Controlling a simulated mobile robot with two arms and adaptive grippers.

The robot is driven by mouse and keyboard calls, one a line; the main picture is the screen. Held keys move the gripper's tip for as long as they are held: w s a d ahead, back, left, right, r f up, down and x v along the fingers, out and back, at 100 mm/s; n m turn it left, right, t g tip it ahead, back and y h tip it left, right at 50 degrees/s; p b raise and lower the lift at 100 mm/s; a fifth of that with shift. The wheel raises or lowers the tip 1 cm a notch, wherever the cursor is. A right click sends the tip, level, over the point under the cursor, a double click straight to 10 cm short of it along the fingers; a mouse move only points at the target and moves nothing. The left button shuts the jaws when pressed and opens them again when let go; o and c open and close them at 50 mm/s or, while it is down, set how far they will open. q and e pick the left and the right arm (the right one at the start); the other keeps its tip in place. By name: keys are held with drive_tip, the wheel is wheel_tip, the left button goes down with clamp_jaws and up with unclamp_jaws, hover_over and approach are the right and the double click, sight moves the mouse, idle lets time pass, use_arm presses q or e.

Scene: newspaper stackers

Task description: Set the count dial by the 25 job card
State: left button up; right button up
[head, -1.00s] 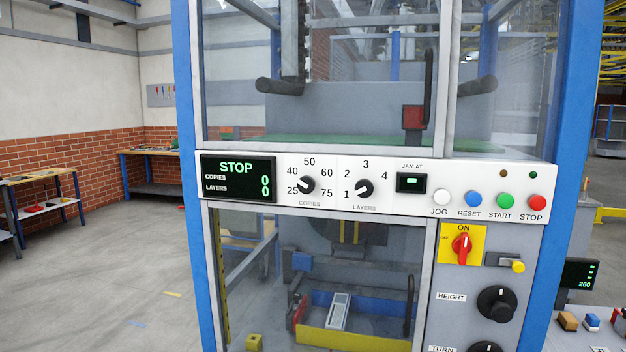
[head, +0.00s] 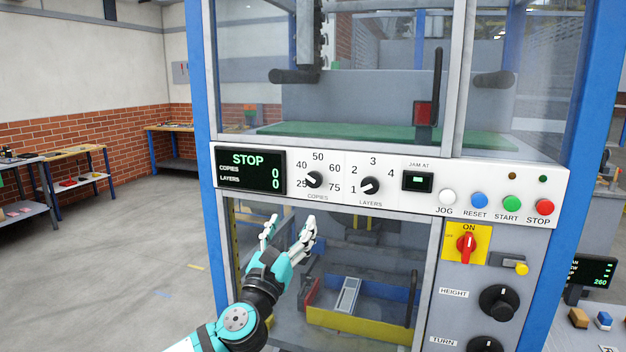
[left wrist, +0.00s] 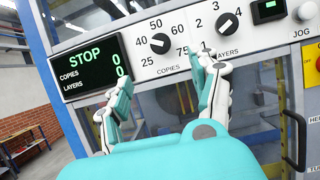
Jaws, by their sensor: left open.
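The black COPIES dial (head: 314,179) sits on the white control panel (head: 400,203), ringed by 25, 40, 50, 60 and 75. Its white pointer aims up-left, toward the 40 side; the exact setting is hard to tell. The dial also shows in the left wrist view (left wrist: 160,44). My left gripper (head: 289,222) is open and empty, below the dial and apart from it. In the left wrist view its fingers (left wrist: 163,72) reach up toward the panel, with the dial above the gap. The display (head: 250,171) reads STOP, COPIES 0, LAYERS 0. I cannot make out a job card.
The LAYERS dial (head: 370,188) is close to the right of the COPIES dial. JOG, RESET, START and STOP buttons line the panel's right end. A red ON switch (head: 466,246) and HEIGHT knob (head: 498,301) are below. Clear guard panes lie above and below the panel.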

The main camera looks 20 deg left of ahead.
sight(313, 184)
use_arm(q)
drive_tip(key=p+x, duration=0.3)
drive_tip(key=x, duration=1)
drive_tip(key=shift+d, duration=0.1)
drive_tip(key=shift+w+r, duration=0.1)
drive_tip(key=shift+w, duration=0.45)
drive_tip(key=c, duration=1.2)
